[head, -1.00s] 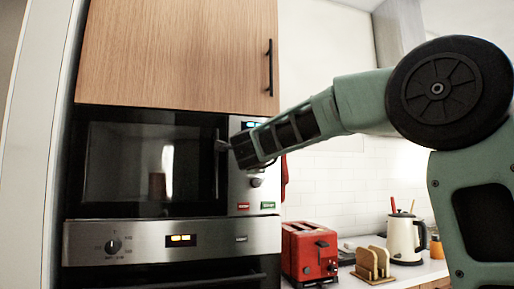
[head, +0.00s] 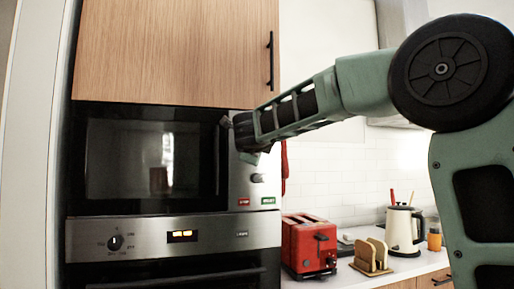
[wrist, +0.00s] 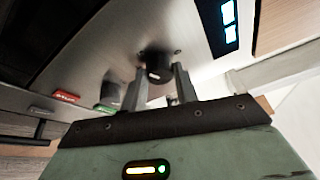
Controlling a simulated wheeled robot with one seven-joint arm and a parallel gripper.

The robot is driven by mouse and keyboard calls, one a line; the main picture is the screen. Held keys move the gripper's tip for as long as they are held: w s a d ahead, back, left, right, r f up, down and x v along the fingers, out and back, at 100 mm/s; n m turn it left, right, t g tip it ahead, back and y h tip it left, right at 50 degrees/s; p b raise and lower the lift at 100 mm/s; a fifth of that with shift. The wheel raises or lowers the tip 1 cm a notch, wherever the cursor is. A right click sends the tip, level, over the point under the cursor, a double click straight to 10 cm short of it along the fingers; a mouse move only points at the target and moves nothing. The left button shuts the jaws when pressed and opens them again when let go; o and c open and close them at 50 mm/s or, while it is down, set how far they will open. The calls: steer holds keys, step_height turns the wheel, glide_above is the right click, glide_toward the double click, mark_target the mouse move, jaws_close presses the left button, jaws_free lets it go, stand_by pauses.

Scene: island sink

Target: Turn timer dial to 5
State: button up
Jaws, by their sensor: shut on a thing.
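A microwave (head: 150,165) is built into the tall cabinet, with a steel control panel (head: 262,195) on its right. In the wrist view, a dark round dial (wrist: 155,60) with a small pale mark sits on that panel, below the lit blue display (wrist: 228,20). My gripper (wrist: 158,82) is shut on this dial, one finger on each side. In the head view, my gripper (head: 245,138) covers the upper panel and hides that dial and the display. A lower knob (head: 257,178) shows below it. I cannot read the dial's numbers.
A red stop button (wrist: 66,96) and a green button (wrist: 104,107) lie low on the panel. The oven (head: 180,240) is below. A red toaster (head: 308,248), a toast rack (head: 372,256) and a white kettle (head: 402,230) stand on the counter at right.

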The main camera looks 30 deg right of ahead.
steer(key=o, duration=1)
steer(key=shift+f, duration=0.1)
steer(key=shift+c, duration=0.2)
steer(key=shift+s+a, duration=0.1)
steer(key=b+v, duration=0.1)
steer(key=v, duration=1.6)
steer(key=shift+a, duration=0.1)
